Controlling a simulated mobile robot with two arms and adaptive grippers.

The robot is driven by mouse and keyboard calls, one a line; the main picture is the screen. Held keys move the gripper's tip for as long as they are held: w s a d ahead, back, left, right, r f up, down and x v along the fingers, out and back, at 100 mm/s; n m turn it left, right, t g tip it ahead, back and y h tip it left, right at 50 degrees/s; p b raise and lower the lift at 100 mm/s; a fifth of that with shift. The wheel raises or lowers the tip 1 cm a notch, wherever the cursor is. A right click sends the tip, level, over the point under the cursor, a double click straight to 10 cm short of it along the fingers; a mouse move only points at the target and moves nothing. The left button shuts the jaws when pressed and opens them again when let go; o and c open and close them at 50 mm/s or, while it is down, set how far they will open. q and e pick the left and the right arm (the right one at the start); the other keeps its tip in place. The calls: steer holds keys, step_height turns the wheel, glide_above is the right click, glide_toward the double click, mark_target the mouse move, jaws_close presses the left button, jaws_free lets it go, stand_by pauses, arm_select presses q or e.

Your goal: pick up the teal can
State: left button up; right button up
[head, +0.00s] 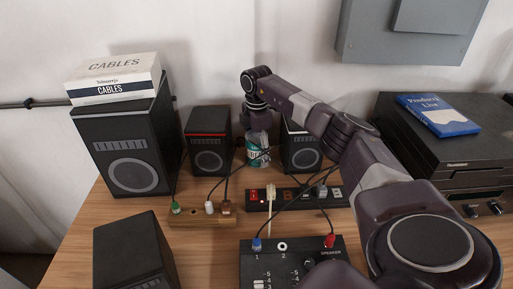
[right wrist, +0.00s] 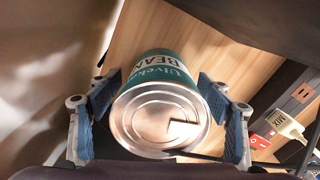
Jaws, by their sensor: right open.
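The teal can (head: 258,155) stands at the back of the wooden table, between two small black speakers. It has a teal label with white lettering and a silver metal end. My right gripper (head: 258,118) is at the can's upper end, with the arm reaching over from the right. In the right wrist view the can (right wrist: 162,107) lies between the open blue-padded fingers of my right gripper (right wrist: 161,98), one on each side. I cannot tell whether the pads touch it. My left gripper is not in view.
Small speakers (head: 208,155) and (head: 300,150) flank the can closely. A power strip (head: 290,198), a wooden socket block (head: 203,217) and black cables lie in front of it. A large speaker (head: 125,150) stands at left, and a black deck (head: 450,150) at right.

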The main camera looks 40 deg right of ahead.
steer(key=shift+r, duration=0.1)
steer(key=c, duration=1.7)
steer(key=shift+w+r, duration=0.1)
steer(key=shift+r, duration=0.4)
step_height(320, 180, up, 29)
steer(key=p, duration=0.9)
